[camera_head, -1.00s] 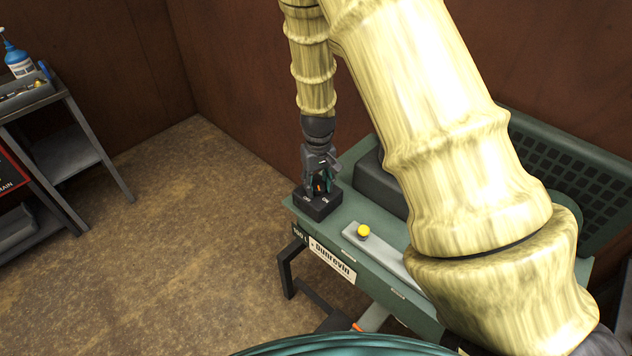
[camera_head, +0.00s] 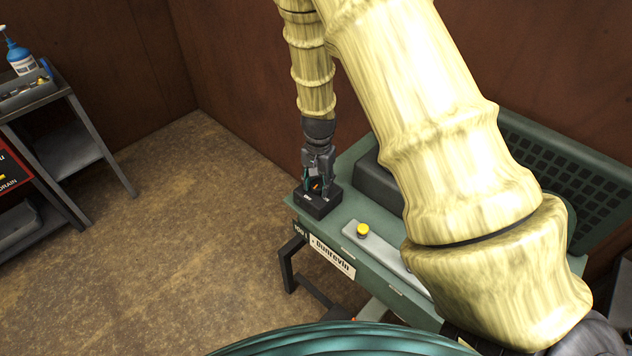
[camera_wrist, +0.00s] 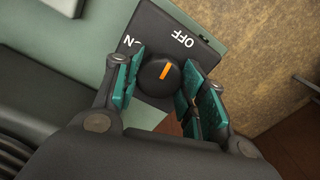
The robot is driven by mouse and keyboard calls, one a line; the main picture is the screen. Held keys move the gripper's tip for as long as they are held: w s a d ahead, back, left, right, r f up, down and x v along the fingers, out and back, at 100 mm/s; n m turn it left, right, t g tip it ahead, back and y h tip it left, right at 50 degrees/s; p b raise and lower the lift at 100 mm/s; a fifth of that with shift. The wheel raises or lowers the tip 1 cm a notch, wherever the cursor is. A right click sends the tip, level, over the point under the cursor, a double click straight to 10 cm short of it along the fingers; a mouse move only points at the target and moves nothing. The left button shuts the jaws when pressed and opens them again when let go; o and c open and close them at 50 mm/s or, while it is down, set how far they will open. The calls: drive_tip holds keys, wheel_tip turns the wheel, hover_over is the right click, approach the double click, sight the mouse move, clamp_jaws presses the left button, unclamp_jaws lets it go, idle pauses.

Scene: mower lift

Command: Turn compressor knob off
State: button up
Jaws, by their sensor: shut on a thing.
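The compressor knob (camera_wrist: 158,82) is round and black with an orange mark, on a black switch box (camera_wrist: 183,22) labelled ON and OFF. In the wrist view the mark points up and slightly right, roughly toward the OFF label (camera_wrist: 182,40). My gripper (camera_wrist: 162,70) is shut on the knob, with one teal-padded finger on each side. In the head view my gripper (camera_head: 317,186) points down onto the switch box (camera_head: 317,206), at the left end of the green compressor (camera_head: 345,216). The fingers partly hide the knob there.
A yellow button (camera_head: 363,230) on a grey strip sits right of the box. A dark block (camera_head: 378,187) stands behind it. Brown walls stand behind; the floor (camera_head: 185,210) left of the compressor is clear.

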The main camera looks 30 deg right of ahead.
sight(320, 185)
drive_tip(key=shift+s+f+m, duration=0.15)
drive_tip(key=shift+s+m, duration=0.1)
drive_tip(key=shift+m, duration=0.45)
drive_tip(key=o, duration=1)
drive_tip(key=shift+d, duration=0.2)
drive_tip(key=shift+w+r, duration=0.15)
drive_tip(key=shift+r, duration=0.05)
drive_tip(key=shift+w+r, duration=0.1)
drive_tip(key=shift+r, duration=0.15)
drive_tip(key=r, duration=1.1)
drive_tip(key=shift+s+r, duration=0.15)
drive_tip(key=shift+s, duration=0.1)
